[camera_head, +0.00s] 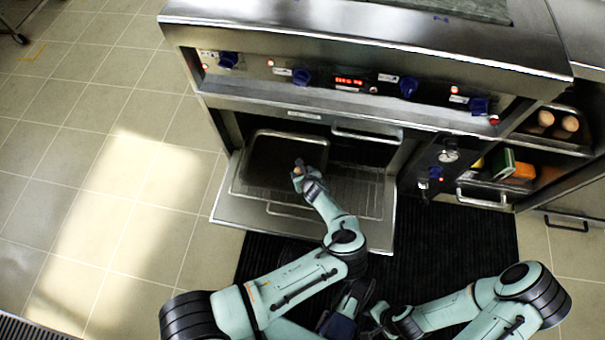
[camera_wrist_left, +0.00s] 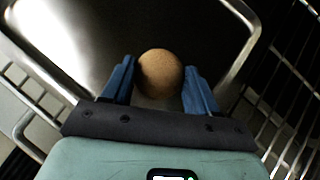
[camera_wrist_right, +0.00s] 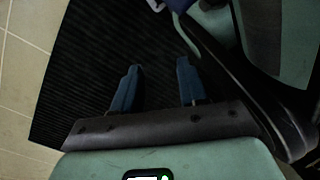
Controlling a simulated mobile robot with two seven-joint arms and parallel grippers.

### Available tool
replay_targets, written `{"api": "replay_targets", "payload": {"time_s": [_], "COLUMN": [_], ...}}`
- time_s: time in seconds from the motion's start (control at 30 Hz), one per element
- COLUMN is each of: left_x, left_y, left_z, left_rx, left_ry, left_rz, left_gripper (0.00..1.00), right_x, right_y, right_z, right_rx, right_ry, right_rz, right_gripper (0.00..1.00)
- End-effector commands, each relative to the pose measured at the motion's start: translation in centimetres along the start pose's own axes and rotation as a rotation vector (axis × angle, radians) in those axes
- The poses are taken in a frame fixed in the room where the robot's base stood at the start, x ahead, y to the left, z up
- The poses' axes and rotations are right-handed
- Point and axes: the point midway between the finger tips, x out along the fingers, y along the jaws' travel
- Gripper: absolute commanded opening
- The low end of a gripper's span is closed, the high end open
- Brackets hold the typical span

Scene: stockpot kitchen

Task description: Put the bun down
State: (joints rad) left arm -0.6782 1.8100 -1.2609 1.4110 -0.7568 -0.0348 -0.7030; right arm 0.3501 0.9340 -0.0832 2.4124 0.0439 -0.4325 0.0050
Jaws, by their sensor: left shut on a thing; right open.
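The bun (camera_wrist_left: 160,74) is round and brown. In the left wrist view it sits between the blue fingers of my left gripper (camera_wrist_left: 160,92), which is shut on it. In the head view the bun (camera_head: 297,171) shows small at the tip of my left gripper (camera_head: 302,174), over the dark metal tray (camera_head: 262,134) on the open oven's rack. I cannot tell whether the bun touches the tray. My right gripper (camera_wrist_right: 156,88) is open and empty above the black floor mat; in the head view it is partly hidden near the bottom.
The oven door (camera_head: 228,209) is folded down, with a wire rack (camera_head: 358,193) beside the tray. A control panel with blue knobs (camera_head: 301,76) is above. Several round buns (camera_head: 546,118) sit on a shelf at right. A black mat (camera_head: 470,250) covers the floor in front.

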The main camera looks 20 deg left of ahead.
Motion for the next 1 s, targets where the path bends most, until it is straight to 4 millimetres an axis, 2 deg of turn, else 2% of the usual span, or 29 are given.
{"api": "replay_targets", "payload": {"time_s": [0.03,0.07,0.1,0.13,0.4,0.53,1.0], "left_x": [0.0,0.0,0.0,0.0,-0.1,-1.0,-10.1], "left_y": [0.0,0.0,0.0,0.0,0.0,-0.1,-0.1], "left_z": [-0.1,-0.1,-0.1,-0.1,-0.1,0.0,0.2], "left_rx": [0.000,0.000,0.000,0.000,0.001,0.002,0.000], "left_ry": [0.002,0.002,0.003,0.002,0.002,0.002,0.001], "left_rz": [0.000,0.000,0.000,0.000,0.000,-0.001,-0.002], "left_gripper": [0.29,0.65,0.78,0.84,0.84,0.84,0.84], "right_x": [-0.1,-0.1,-0.1,-0.1,-0.1,-0.5,-6.3], "right_y": [0.0,-0.1,-0.1,-0.1,-0.1,-0.5,-5.6], "right_z": [0.0,-0.1,-0.1,-0.1,-0.1,-0.6,-5.7], "right_rx": [-0.001,-0.001,-0.001,-0.001,-0.002,-0.008,-0.070], "right_ry": [0.002,0.002,0.002,0.002,0.004,0.023,0.240], "right_rz": [-0.001,-0.001,-0.001,-0.001,-0.002,-0.010,-0.108], "right_gripper": [0.43,0.43,0.43,0.43,0.43,0.43,0.43]}}
